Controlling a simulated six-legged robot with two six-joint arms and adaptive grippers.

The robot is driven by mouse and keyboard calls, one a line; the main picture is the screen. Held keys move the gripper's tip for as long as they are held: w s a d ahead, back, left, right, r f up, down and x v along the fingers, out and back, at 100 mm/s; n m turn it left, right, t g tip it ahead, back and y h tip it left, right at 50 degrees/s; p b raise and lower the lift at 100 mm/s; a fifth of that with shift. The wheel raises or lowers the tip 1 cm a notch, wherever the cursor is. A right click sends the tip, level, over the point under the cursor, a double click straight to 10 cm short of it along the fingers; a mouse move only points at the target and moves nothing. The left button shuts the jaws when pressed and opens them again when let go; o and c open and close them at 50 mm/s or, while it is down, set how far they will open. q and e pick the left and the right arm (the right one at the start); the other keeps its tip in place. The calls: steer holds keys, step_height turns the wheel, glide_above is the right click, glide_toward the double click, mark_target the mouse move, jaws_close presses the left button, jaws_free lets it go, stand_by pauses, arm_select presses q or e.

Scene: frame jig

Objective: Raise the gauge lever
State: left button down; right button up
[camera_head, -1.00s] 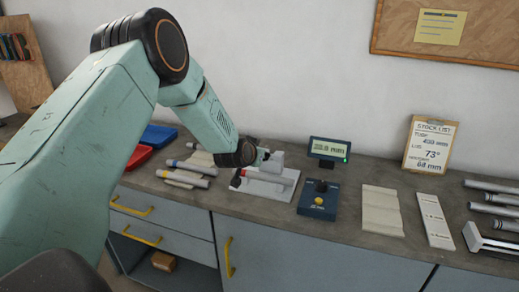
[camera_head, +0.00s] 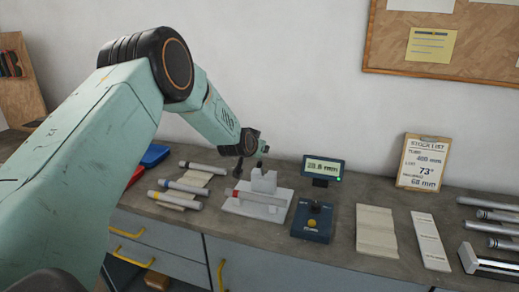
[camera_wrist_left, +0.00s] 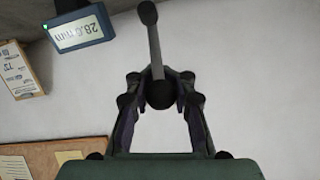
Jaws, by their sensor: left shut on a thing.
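The white gauge block (camera_head: 265,182) stands on its light base plate on the bench, with a red-banded tube (camera_head: 258,196) lying in front of it. My left gripper (camera_head: 264,148) is just above the block in the head view, small and partly hidden by its own wrist. In the left wrist view, my left gripper (camera_wrist_left: 160,93) is shut on the dark round knob of the gauge lever. The lever's grey rod (camera_wrist_left: 154,50) runs from the knob to a dark end near the top edge. My right gripper is not in view.
A lit display (camera_head: 323,169), also in the left wrist view (camera_wrist_left: 78,30), stands behind a blue control box (camera_head: 312,222). Tubes (camera_head: 185,187) lie left of the gauge. Pale trays (camera_head: 377,231) and a stock list board (camera_head: 423,162) are to the right.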

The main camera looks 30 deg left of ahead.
arm_select(q)
steer(key=shift+w+a+r, duration=0.15)
steer(key=shift+w+a, duration=0.05)
steer(key=shift+w, duration=0.2)
steer(key=shift+s+d+f, duration=0.1)
steer(key=shift+s+f, duration=0.05)
steer(key=shift+f, duration=0.2)
stand_by(0.8)
steer(key=c, duration=1.6)
jaws_free()
steer(key=o, duration=0.5)
steer(key=shift+r, duration=0.1)
steer(key=shift+r, duration=0.15)
steer(key=shift+v, duration=5.9)
